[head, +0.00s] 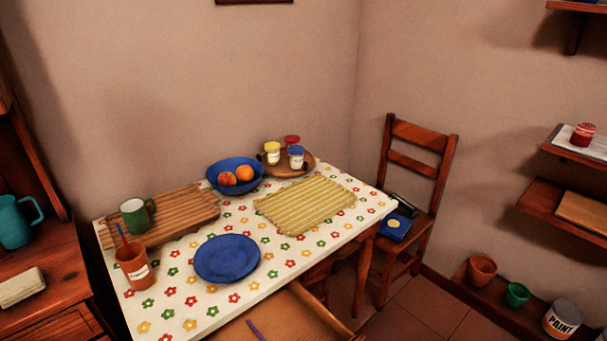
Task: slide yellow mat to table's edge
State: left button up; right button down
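A yellow striped mat (306,204) lies flat on the right part of the table (200,318), which wears a white flowered cloth. The mat is clear of things on top. Its right corner lies a little in from the table's right end, and bare cloth shows between the mat and the front edge. Neither of my grippers shows in the head view.
A blue plate (227,259) lies left of the mat. A blue bowl (252,184) with fruit and a round tray (309,166) with jars stand behind it. A chair (417,190) stands at the right end. An open drawer (300,317) juts out in front.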

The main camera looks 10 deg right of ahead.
aim_at(297, 209)
jog(key=i+l, duration=0.15)
jog(key=l, duration=0.25)
jog(key=i+l, duration=0.15)
jog(key=l, duration=0.25)
jog(key=i+l, duration=0.15)
jog(key=l, duration=0.25)
jog(key=i+l, duration=0.15)
jog(key=l, duration=0.25)
jog(key=i+l, duration=0.15)
jog(key=l, duration=0.25)
jog(key=i+l+u, duration=0.15)
jog(key=l+u, duration=0.55)
jog(key=i+l, duration=0.05)
jog(key=l, duration=0.05)
